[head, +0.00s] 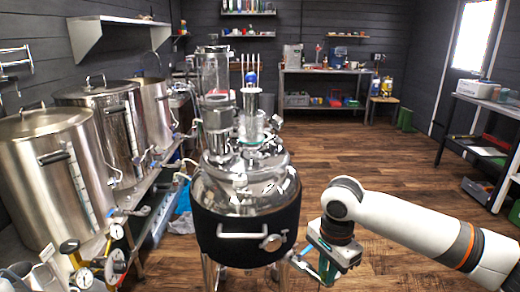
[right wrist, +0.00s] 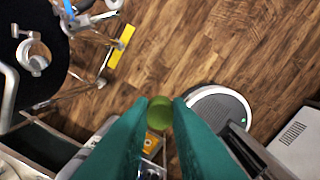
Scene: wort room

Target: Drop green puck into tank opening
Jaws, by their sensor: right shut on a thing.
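My right gripper (right wrist: 159,112) has teal fingers shut on a small green puck (right wrist: 159,118), held between the fingertips in the right wrist view. In the head view the right gripper (head: 318,268) is low, to the right of the tank and apart from its dome top. The puck cannot be made out in the head view. The tank (head: 245,195) has a shiny steel dome, a black jacket and a front handle. Pipes and glass fittings stand on its dome; I cannot tell which part is the opening. The black jacket (right wrist: 35,65) also shows in the right wrist view. My left gripper is not in view.
Several steel kettles (head: 42,170) stand along the left on a bench with gauges (head: 115,262) and valves. A workbench (head: 325,72) stands at the back and a shelf table (head: 490,105) at the right. The wood floor (head: 345,130) between is clear.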

